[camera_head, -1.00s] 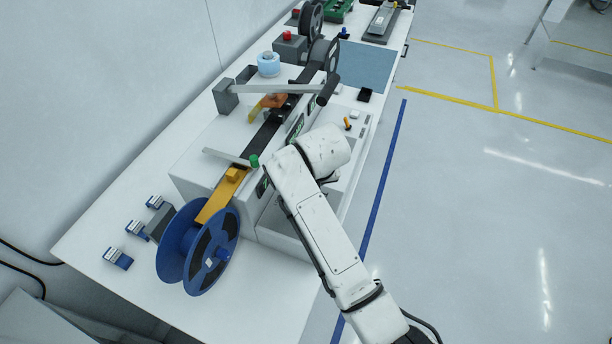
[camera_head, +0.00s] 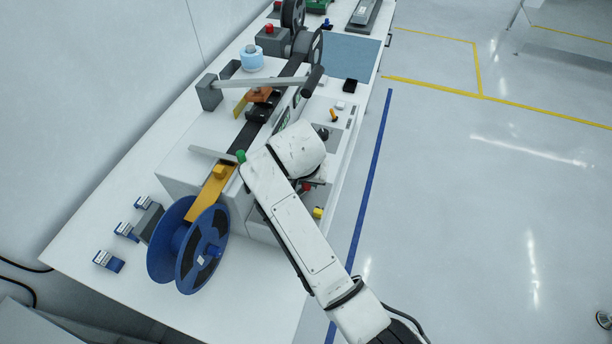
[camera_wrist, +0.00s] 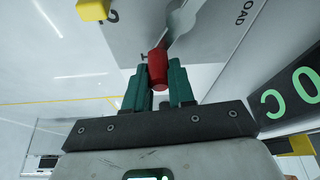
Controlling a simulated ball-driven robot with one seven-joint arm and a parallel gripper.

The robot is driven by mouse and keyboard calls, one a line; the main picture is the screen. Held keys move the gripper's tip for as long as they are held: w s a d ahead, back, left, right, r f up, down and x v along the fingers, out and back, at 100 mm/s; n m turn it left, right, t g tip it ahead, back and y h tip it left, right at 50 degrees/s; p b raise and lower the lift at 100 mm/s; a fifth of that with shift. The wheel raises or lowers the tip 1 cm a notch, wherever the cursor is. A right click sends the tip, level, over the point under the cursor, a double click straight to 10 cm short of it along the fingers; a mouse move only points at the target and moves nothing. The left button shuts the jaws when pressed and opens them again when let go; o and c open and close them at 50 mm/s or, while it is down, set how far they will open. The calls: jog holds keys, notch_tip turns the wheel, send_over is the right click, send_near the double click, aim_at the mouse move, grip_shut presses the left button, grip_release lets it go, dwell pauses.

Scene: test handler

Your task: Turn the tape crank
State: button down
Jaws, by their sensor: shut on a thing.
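The tape crank shows in the wrist view as a bare metal arm (camera_wrist: 181,17) with a red knob (camera_wrist: 158,68) at its end. My gripper (camera_wrist: 160,78), with two green fingers, is shut on the red knob, one finger on each side. In the head view my white arm reaches over the front of the white tape machine (camera_head: 190,150). A red part (camera_head: 306,187) shows just right of my arm there, while the gripper's fingers are mostly hidden.
A blue reel (camera_head: 205,250) stands at the machine's near end. A grey bar with a black handle (camera_head: 313,80) crosses above the tape. A yellow block (camera_wrist: 93,10) sits near the crank. A dark panel with green characters (camera_wrist: 293,92) is close on the right. Open floor lies right.

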jog(key=shift+w+r, duration=0.1)
jog(key=shift+r, duration=0.05)
jog(key=c, duration=1.2)
grip_release()
jog(key=b+v, duration=0.1)
jog(key=v, duration=0.9)
jog(key=shift+s+r+b, duration=0.25)
jog(key=shift+r+b, duration=0.05)
jog(key=shift+b, duration=0.1)
jog(key=s+d+f+g+b, duration=0.2)
jog(key=s+d+f, duration=1.2)
jog(key=d+f, duration=0.3)
jog(key=shift+n+g+y, duration=0.4)
jog(key=shift+n+g, duration=0.3)
jog(key=s+d+f, duration=0.2)
jog(key=s+d, duration=0.1)
jog(key=s, duration=0.3)
jog(key=s+d+f+b, duration=0.1)
jog(key=s+d+f, duration=0.1)
jog(key=s, duration=0.4)
jog(key=s+d+f, duration=0.2)
jog(key=s+d, duration=0.3)
jog(key=s, duration=0.1)
jog(key=shift+s+f+b, duration=0.1)
jog(key=shift+s+b, duration=0.25)
